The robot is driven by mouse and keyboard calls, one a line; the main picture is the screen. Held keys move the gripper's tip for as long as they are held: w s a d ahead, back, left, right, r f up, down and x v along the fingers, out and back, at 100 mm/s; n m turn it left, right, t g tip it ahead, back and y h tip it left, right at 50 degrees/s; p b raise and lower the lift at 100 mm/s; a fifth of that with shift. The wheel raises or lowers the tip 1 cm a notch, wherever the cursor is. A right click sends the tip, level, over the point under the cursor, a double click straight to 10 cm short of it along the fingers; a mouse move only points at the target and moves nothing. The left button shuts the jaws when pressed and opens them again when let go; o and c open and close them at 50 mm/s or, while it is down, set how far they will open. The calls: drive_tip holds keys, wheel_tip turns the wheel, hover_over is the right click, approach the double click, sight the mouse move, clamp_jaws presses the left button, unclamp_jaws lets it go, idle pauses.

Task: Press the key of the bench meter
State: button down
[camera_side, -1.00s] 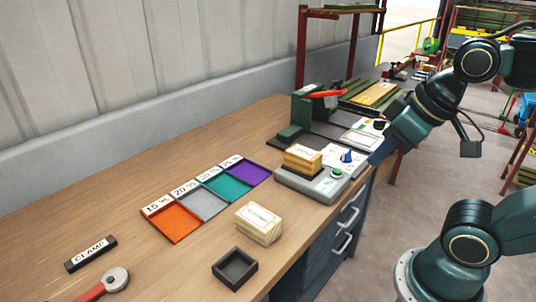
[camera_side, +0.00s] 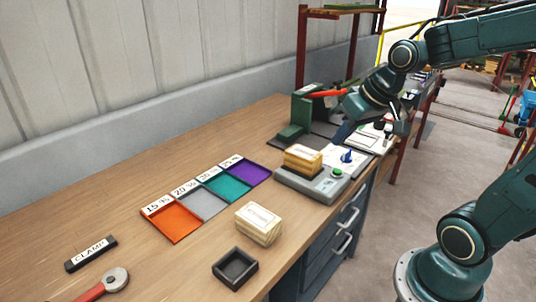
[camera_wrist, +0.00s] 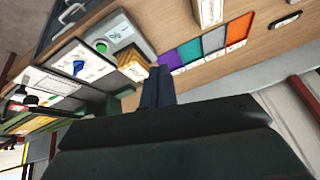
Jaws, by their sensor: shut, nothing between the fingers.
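The bench meter (camera_side: 325,191) is a low grey box near the front edge of the bench, with a green round key (camera_side: 337,172) on its top. A wooden block with a pale label (camera_side: 303,158) sits on the meter, left of the key. The wrist view also shows the meter (camera_wrist: 123,32), the green key (camera_wrist: 101,46) and the block (camera_wrist: 133,66). My gripper (camera_side: 341,132) is shut and empty, above the bench behind the meter, apart from the key. Its dark blue fingers (camera_wrist: 158,82) show in the wrist view beside the block.
A white panel with a blue knob (camera_side: 347,157) lies just behind the meter. A green press with a red handle (camera_side: 325,94) stands further back. Coloured trays (camera_side: 172,222), another labelled block (camera_side: 258,224) and a dark open box (camera_side: 235,268) lie to the left.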

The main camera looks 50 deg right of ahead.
drive_tip(key=w+d+f+m, duration=0.2)
drive_tip(key=w+d+f, duration=0.15)
drive_tip(key=d, duration=0.35)
drive_tip(key=m+t, duration=0.2)
drive_tip(key=m, duration=0.1)
hover_over(340, 171)
drive_tip(key=shift+f+y, duration=0.3)
drive_tip(key=shift+f, duration=1.55)
drive_tip(key=shift+f, duration=0.15)
drive_tip(key=shift+f, duration=4.25)
drive_tip(key=shift+f, duration=0.9)
drive_tip(key=shift+r, duration=0.9)
drive_tip(key=shift+r, duration=0.1)
